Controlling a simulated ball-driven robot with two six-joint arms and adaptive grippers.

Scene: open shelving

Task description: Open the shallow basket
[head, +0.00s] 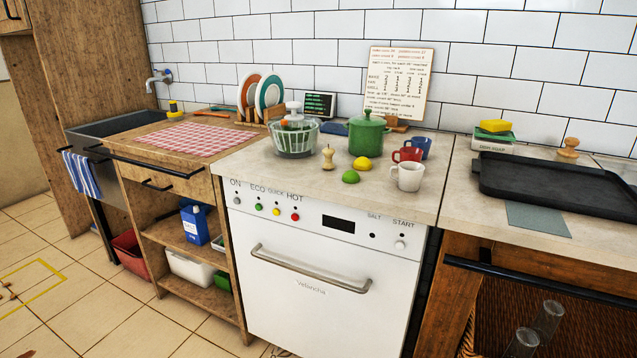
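I cannot pick out a shallow basket with certainty. A brown woven surface (593,325) shows in the open wooden unit at lower right, under the counter, partly hidden by clear glasses and cut by the frame edge. A strip of lighter wicker (468,335) shows at that unit's left side. At left, a shallow wooden drawer front (180,184) with a dark handle (157,185) sits shut under the counter. Neither of my grippers is in view.
A white dishwasher (310,300) with its door shut stands in the middle. A dark rail (540,277) runs across the right unit's front. Clear glasses (547,318) stand below it. A white bin (190,268) sits on the left shelves. The tiled floor at left is mostly clear.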

